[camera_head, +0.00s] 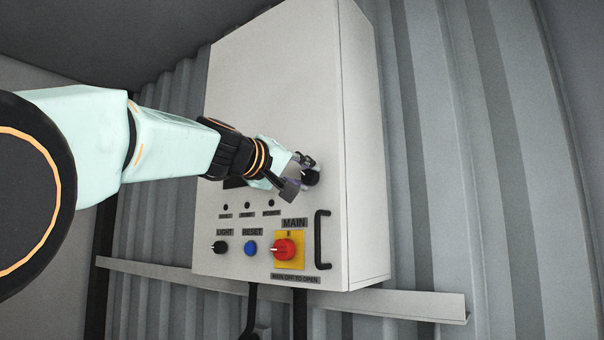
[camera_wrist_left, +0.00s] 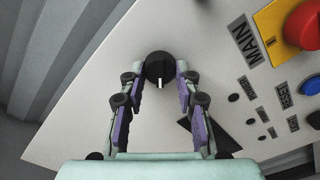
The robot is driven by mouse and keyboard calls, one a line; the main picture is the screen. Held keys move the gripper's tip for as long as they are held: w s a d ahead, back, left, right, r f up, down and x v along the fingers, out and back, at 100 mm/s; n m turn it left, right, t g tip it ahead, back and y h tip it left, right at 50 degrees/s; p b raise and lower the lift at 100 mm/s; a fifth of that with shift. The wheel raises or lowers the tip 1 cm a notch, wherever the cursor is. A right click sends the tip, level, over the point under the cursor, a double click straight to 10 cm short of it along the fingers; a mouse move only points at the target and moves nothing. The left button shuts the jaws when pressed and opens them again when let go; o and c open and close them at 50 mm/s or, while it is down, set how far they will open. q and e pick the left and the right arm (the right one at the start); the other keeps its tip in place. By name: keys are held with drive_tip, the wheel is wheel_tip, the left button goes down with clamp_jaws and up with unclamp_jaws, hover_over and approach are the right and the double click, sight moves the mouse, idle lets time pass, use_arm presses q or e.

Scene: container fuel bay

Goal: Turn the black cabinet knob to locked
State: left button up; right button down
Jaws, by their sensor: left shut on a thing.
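The black cabinet knob (camera_head: 311,177) is on the front of the white cabinet (camera_head: 275,75), above the MAIN switch and toward the cabinet's right edge. In the left wrist view the knob (camera_wrist_left: 159,66) is round, with a white pointer mark aimed toward the gripper's base. My left gripper (camera_head: 304,176) reaches in from the left and is shut on the knob. The wrist view shows its two fingers (camera_wrist_left: 160,75) on either side of the knob. Part of the knob is hidden by the fingers in the head view. My right gripper is not in view.
Below are a red MAIN switch (camera_head: 286,248) on a yellow plate, a blue RESET button (camera_head: 250,248) and a black LIGHT knob (camera_head: 220,247). A black handle (camera_head: 322,240) stands out at the lower right. A metal rail (camera_head: 420,304) runs under the cabinet.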

use_arm(q)
drive_tip(key=n, duration=0.4)
drive_tip(key=shift+n, duration=0.3)
drive_tip(key=shift+n+p, duration=0.45)
drive_tip(key=shift+n, duration=1.55)
drive_tip(key=o, duration=1.1)
drive_tip(key=shift+w+f, duration=0.1)
drive_tip(key=shift+f, duration=0.05)
drive_tip(key=shift+o, duration=0.2)
drive_tip(key=v, duration=0.7)
drive_tip(key=shift+s, duration=0.25)
drive_tip(key=shift+w+a, duration=0.1)
